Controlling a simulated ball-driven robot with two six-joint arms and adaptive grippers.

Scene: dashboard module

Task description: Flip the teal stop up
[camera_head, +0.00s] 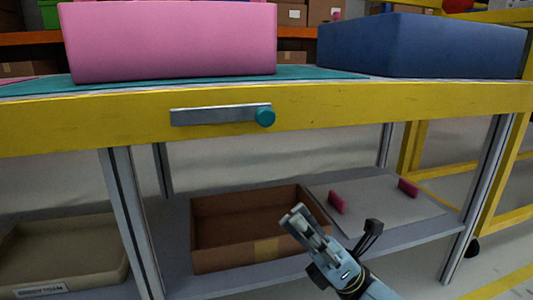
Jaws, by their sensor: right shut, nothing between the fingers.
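The teal stop (265,117) is a round knob at the right end of a grey metal bar (220,115). The bar lies about level on the yellow front edge of the table (400,108). My right gripper (296,218) is shut and empty. It shows below the knob and a little to its right, in front of the lower shelf, clear of the stop. My left gripper is not in the view.
A pink box (170,42) and a blue box (420,45) stand on the tabletop. An open cardboard box (222,258) and a grey board (385,203) with pink handles lie on the lower shelf. A beige tray (60,255) is at lower left. The space before the knob is clear.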

